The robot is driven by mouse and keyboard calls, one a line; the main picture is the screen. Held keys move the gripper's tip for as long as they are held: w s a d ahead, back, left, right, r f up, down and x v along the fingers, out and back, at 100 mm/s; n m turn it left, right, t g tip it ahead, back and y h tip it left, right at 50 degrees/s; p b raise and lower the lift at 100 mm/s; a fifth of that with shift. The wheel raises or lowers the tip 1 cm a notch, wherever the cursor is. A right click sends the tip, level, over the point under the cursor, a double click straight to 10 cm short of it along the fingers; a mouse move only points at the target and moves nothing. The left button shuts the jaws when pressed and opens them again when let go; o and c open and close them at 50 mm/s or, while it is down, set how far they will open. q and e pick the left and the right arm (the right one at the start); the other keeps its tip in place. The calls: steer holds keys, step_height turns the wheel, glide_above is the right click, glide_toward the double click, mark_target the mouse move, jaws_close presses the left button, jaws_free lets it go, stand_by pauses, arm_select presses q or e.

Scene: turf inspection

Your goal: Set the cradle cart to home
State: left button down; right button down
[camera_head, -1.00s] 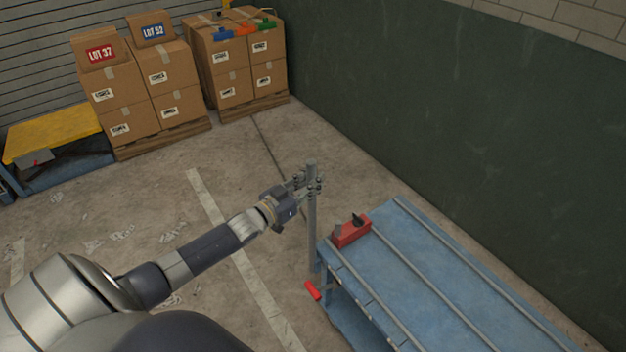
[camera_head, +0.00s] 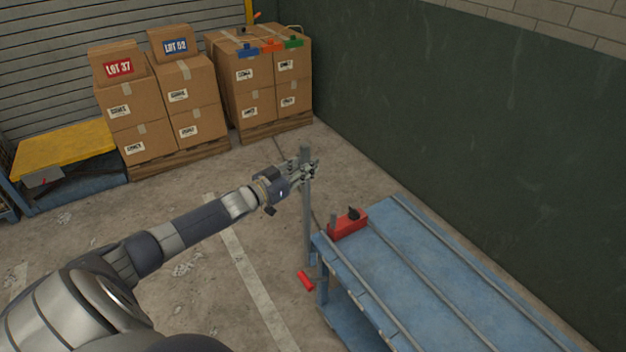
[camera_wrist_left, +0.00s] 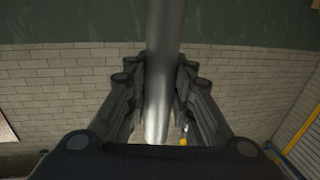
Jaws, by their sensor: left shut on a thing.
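The cradle cart (camera_head: 420,262) is blue with long grey rails along its top and stands at the lower right of the head view. In the left wrist view the post (camera_wrist_left: 160,85) runs between the two fingers of the gripper (camera_wrist_left: 160,110). A red block with a black knob (camera_head: 348,224) sits on the cart's far left corner. A red pedal or handle (camera_head: 306,281) sticks out low beside the post. My right gripper is not in view.
Boxes stacked on pallets (camera_head: 160,105) stand at the back, with signs for lots 37 and 52. A yellow-topped blue table (camera_head: 65,150) is at the left. A dark green wall (camera_head: 480,120) runs along the right. The floor left of the cart is open, with white lines (camera_head: 245,270).

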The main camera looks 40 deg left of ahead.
arm_select(q)
steer(key=shift+w+a+f, duration=0.1)
steer(key=shift+a+f, duration=0.2)
steer(key=shift+a, duration=0.45)
steer(key=c, duration=1.4)
jaws_free()
steer(key=shift+a+r, duration=0.1)
steer(key=shift+o, duration=0.2)
steer(key=s+a, duration=0.2)
steer(key=s, duration=1)
steer(key=shift+a, duration=0.25)
